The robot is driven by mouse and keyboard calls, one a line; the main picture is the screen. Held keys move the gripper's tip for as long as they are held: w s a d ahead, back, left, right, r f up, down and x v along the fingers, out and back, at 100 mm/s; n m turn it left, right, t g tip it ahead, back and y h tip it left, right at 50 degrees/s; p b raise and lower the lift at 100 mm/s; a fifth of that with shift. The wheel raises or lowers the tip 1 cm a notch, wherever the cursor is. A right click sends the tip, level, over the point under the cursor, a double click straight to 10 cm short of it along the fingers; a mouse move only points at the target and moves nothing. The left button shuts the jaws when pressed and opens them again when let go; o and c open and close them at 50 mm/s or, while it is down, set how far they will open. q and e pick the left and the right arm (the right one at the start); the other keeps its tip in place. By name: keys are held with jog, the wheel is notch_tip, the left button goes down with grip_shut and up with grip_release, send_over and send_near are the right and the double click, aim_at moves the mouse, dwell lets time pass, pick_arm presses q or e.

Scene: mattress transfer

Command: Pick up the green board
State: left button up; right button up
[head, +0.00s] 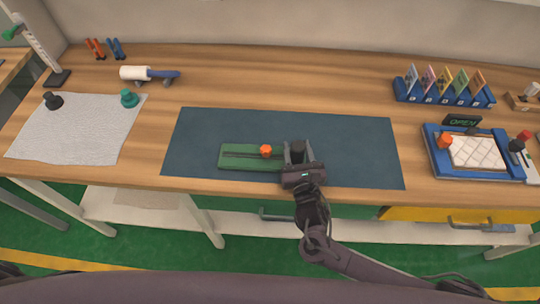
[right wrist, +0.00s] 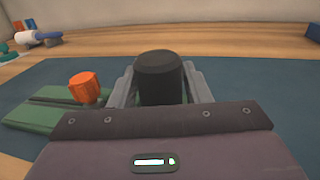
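The green board (head: 240,160) lies on the dark blue mat, with a dark groove along it and an orange knob (head: 265,150) near its middle. A black cylindrical knob (head: 298,148) stands at its right end. My right gripper (head: 299,160) is over that end, which it largely hides. In the right wrist view, its two grey fingers stand on either side of the black knob (right wrist: 160,78) and appear to press against it. The board (right wrist: 45,110) and the orange knob (right wrist: 84,87) show to the left there. My left gripper is not in view.
The dark blue mat (head: 350,150) is otherwise clear. A grey-white cloth (head: 75,135) with two knobs lies left. A blue tray (head: 440,165) and a blue card rack (head: 445,95) stand right. A white roller (head: 135,73) lies at the back left.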

jog(key=c, duration=0.5)
grip_shut()
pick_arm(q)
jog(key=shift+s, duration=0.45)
pick_arm(e)
jog(key=shift+r, duration=0.15)
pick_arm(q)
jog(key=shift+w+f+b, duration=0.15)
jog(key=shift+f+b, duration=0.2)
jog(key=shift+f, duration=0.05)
pick_arm(e)
notch_tip(320, 180, up, 20)
jog(key=shift+f, duration=0.25)
jog(key=shift+f+b, duration=1.5)
jog(key=shift+f, duration=2.75)
pick_arm(q)
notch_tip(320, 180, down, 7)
jog(key=b, duration=0.4)
pick_arm(e)
jog(key=shift+f, duration=4.65)
